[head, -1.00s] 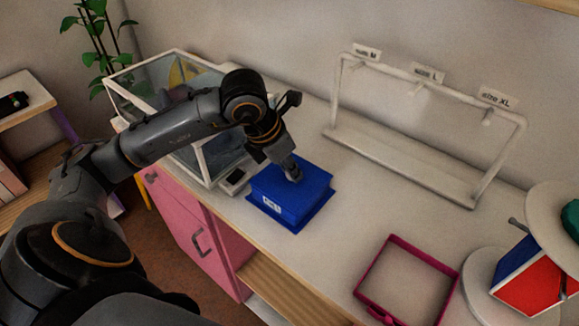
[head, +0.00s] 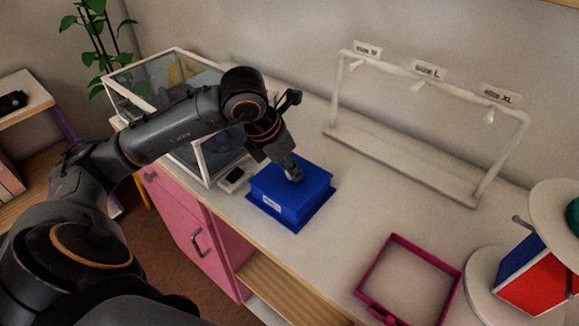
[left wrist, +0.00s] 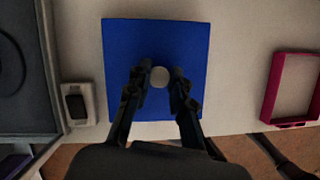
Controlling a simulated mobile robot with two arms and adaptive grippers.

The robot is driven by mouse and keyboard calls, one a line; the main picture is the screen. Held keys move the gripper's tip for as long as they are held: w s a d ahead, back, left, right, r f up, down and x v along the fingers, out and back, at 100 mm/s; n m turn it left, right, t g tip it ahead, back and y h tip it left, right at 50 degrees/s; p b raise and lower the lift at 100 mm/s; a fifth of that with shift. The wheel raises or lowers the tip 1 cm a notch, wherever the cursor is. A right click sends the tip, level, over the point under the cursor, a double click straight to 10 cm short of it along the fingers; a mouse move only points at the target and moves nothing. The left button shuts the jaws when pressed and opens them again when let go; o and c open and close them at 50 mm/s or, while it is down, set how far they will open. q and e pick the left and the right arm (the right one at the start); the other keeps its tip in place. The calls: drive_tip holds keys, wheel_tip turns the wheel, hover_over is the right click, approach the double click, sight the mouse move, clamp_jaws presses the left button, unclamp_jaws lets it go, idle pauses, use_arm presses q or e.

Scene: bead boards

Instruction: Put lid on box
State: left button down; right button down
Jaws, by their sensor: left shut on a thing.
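A blue box (head: 272,208) with a pale label on its front stands near the front edge of the counter. Its blue lid (head: 310,175) is on top and looks level; I cannot tell whether it is fully seated. In the left wrist view the lid (left wrist: 186,45) shows from above, with a round pale knob (left wrist: 159,77) in its middle. My left gripper (head: 293,176) points down at the lid's middle and is shut on the knob. It also shows in the left wrist view (left wrist: 159,80), one finger on each side of the knob. My right gripper is not in view.
A glass case (head: 205,155) and a small scale-like device (head: 234,179) stand left of the box. A white rack (head: 400,165) stands behind. A magenta frame (head: 398,318) lies to the right, near round white trays (head: 560,205). The counter between is clear.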

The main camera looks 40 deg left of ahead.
use_arm(q)
drive_tip(key=c, duration=0.7)
unclamp_jaws()
drive_tip(key=shift+r, duration=0.15)
drive_tip(key=shift+r+p, duration=2.7)
drive_tip(key=shift+r, duration=1.15)
drive_tip(key=shift+c, duration=0.2)
clamp_jaws()
